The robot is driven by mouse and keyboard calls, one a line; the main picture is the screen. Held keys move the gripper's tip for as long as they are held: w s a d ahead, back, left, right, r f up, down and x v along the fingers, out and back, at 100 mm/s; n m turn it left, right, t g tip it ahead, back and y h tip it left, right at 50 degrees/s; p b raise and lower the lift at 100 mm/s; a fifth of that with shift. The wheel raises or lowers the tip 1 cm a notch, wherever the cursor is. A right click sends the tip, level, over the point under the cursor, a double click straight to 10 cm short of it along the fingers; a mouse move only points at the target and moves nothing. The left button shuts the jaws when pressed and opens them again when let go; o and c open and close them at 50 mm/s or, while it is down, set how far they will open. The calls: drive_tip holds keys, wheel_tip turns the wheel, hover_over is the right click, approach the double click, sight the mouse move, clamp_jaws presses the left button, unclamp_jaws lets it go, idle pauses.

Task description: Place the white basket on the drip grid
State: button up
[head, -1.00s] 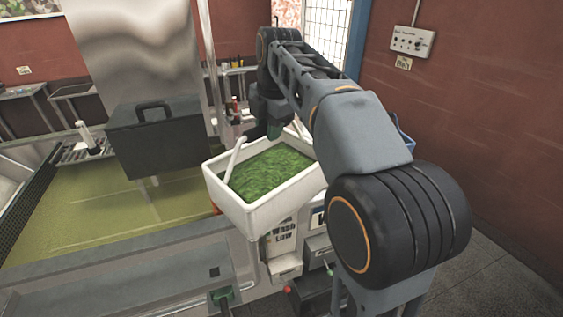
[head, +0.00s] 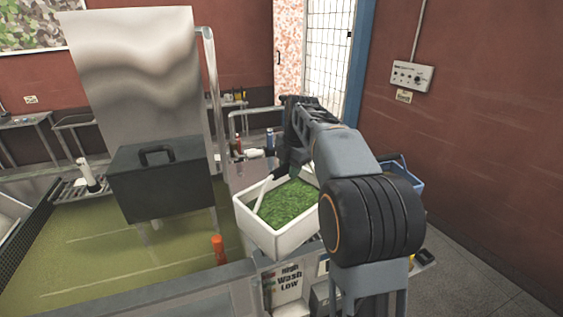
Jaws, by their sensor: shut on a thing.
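The white basket (head: 277,240), filled with green leaves (head: 288,204), hangs level near the middle of the head view. My gripper (head: 281,172) is at its far upper edge and is shut on the basket's white handle (head: 264,193). The fingertips are small and partly hidden by my arm. My arm also covers the basket's right side. A slatted metal rack (head: 68,192), which may be the drip grid, stands at the left over the green tank, apart from the basket. A white bottle-like thing is on it.
An orange post (head: 218,250) is left of the basket. A machine panel marked Wash (head: 290,283) is below the basket. A blue crate (head: 408,172) is behind my arm.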

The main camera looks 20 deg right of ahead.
drive_tip(key=w+d+f+p, duration=0.1)
drive_tip(key=w+d+f, duration=0.1)
drive_tip(key=f, duration=0.5)
drive_tip(key=shift+w+d+f+p, duration=0.2)
drive_tip(key=shift+d+f+p, duration=0.1)
drive_tip(key=shift+d, duration=0.2)
drive_tip(key=o, duration=0.9)
drive_tip(key=shift+f, duration=0.1)
